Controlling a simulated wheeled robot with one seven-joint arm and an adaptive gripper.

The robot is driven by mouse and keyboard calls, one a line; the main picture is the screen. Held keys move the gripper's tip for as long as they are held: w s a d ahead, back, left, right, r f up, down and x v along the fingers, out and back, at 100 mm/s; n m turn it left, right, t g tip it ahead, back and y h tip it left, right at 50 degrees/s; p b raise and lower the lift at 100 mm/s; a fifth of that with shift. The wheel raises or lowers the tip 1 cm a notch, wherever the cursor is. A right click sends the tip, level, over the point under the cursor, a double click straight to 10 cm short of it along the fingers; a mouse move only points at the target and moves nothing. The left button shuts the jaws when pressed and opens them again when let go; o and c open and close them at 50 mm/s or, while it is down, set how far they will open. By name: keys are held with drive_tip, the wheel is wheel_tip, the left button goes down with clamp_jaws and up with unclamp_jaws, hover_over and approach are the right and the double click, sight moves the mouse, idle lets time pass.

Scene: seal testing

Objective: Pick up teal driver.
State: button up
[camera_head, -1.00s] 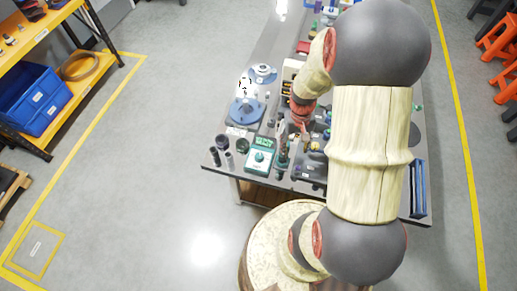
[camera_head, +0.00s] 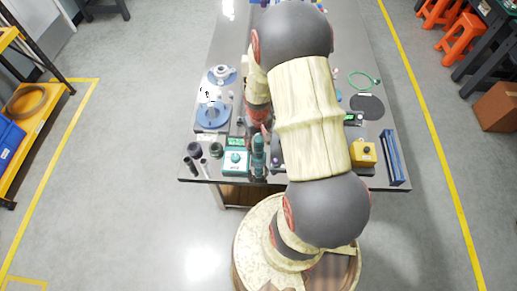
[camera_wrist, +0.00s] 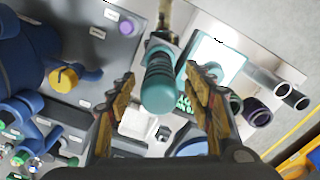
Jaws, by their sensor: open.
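The teal driver (camera_head: 258,156) stands upright near the front edge of the table in the head view. In the wrist view its ribbed teal handle (camera_wrist: 160,84) points toward the camera. My gripper (camera_wrist: 160,78) is open, with one finger on each side of the handle in the picture. Gaps show on both sides, and I cannot tell how deep the handle lies between the fingers. The driver's lower part is largely hidden behind its handle. In the head view my arm covers much of the table and the fingers are hard to make out.
A teal-and-white box (camera_head: 235,162) stands close beside the driver. Dark cylinders (camera_head: 194,150) stand to its left. A blue flanged part (camera_head: 212,114) sits behind them. A yellow box (camera_head: 363,153) and a blue rack (camera_head: 393,157) are at the right.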

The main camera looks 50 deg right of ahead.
drive_tip(key=shift+f, duration=0.25)
drive_tip(key=shift+c, duration=1.2)
clamp_jaws()
